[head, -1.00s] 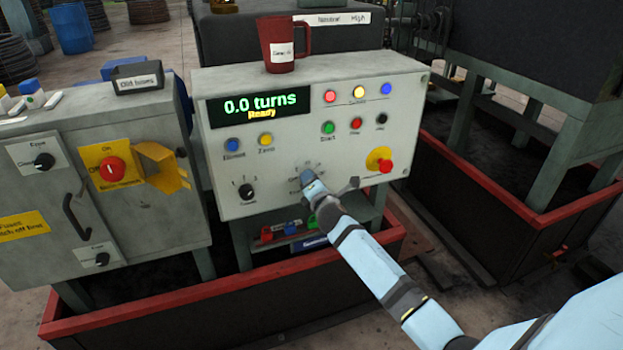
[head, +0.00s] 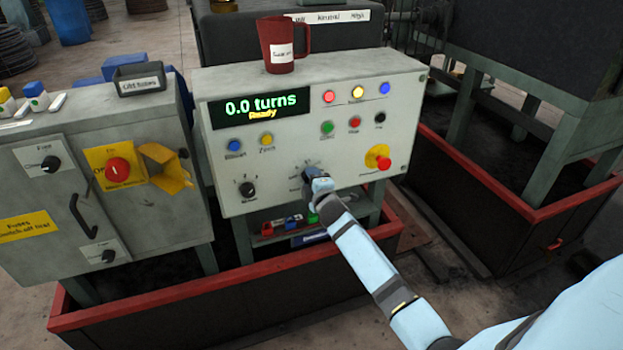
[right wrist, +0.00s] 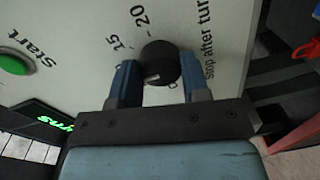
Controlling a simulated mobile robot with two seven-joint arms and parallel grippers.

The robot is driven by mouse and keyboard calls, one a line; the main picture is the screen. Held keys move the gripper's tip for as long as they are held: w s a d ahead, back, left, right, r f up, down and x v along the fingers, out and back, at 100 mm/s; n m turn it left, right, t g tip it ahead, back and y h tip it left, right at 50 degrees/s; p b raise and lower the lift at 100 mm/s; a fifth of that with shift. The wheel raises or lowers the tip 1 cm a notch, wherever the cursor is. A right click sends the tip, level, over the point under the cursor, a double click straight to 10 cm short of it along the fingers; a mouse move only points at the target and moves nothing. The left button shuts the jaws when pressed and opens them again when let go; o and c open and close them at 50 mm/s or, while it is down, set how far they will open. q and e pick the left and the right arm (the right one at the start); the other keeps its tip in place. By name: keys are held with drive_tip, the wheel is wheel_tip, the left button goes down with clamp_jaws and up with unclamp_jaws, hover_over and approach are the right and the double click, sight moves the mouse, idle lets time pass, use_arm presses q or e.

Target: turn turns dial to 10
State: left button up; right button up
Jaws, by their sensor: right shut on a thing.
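The turns dial (right wrist: 160,62) is a round black knob on the grey control panel (head: 295,200), with printed numbers 15 and 20 beside it in the right wrist view. My right gripper (right wrist: 158,76) has one finger on each side of the knob and is shut on it. A short white mark on the knob faces my gripper's palm; its exact setting is hard to read. In the head view my right gripper (head: 317,182) covers most of the dial. The display (head: 262,107) reads 0.0 turns, Ready. My left gripper is not in view.
A red mug (head: 279,46) stands on top of the panel. A red emergency button (head: 383,163) sits right of the dial, and a small black selector (head: 247,189) sits left. A grey fuse cabinet (head: 60,215) stands at the left. A red-rimmed tray (head: 170,297) lies below.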

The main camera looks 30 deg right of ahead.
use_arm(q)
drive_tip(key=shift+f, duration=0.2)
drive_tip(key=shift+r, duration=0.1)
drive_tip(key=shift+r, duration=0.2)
use_arm(e)
drive_tip(key=o, duration=0.9)
use_arm(q)
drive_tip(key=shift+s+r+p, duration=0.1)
drive_tip(key=shift+p, duration=0.75)
use_arm(e)
drive_tip(key=v, duration=1.3)
drive_tip(key=shift+s, duration=0.4)
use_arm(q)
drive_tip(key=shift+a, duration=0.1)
